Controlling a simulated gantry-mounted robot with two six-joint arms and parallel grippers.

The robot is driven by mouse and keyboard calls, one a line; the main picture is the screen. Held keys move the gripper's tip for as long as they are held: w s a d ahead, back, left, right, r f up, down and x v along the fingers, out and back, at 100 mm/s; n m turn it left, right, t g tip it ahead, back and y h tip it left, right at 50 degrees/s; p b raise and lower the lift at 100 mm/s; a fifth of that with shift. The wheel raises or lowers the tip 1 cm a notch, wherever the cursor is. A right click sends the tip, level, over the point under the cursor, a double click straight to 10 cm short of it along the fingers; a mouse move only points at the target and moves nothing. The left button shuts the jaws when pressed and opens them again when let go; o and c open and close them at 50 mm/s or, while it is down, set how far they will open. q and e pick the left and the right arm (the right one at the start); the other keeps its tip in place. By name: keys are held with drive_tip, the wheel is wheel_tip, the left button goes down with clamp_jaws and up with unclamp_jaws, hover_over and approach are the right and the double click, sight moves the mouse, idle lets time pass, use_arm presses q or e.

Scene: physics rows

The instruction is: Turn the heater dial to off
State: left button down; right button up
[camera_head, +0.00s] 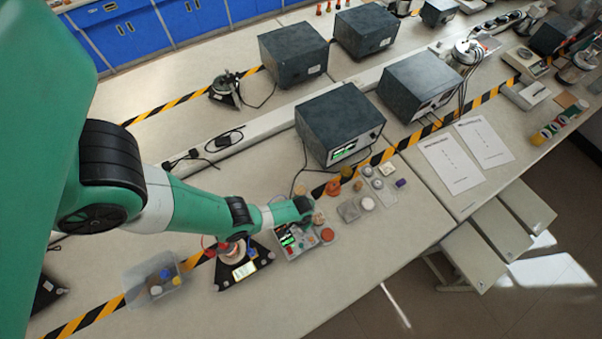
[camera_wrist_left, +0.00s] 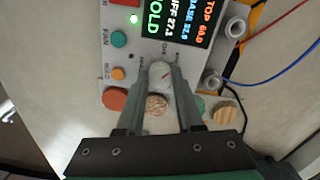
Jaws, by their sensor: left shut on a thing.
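A white round dial (camera_wrist_left: 160,73) sits on the light panel of an instrument (camera_wrist_left: 120,18), just below its lit display (camera_wrist_left: 172,22). The dial has a small dark reddish mark; the lettering around it is too small to read. My left gripper (camera_wrist_left: 159,76) is shut on the dial, one finger on each side. In the head view, my left gripper (camera_head: 304,208) is over the instrument (camera_head: 292,241), and its fingertips and the dial are hidden there. My right gripper is not in view.
Several coloured discs, including a red-orange one (camera_wrist_left: 115,98), lie near the fingers. A dark box (camera_head: 340,120) stands behind. The bench front is clear.

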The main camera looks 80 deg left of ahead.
use_arm(q)
drive_tip(key=n, duration=0.4)
drive_tip(key=shift+n, duration=2)
drive_tip(key=c, duration=0.5)
unclamp_jaws()
drive_tip(key=shift+c, duration=0.2)
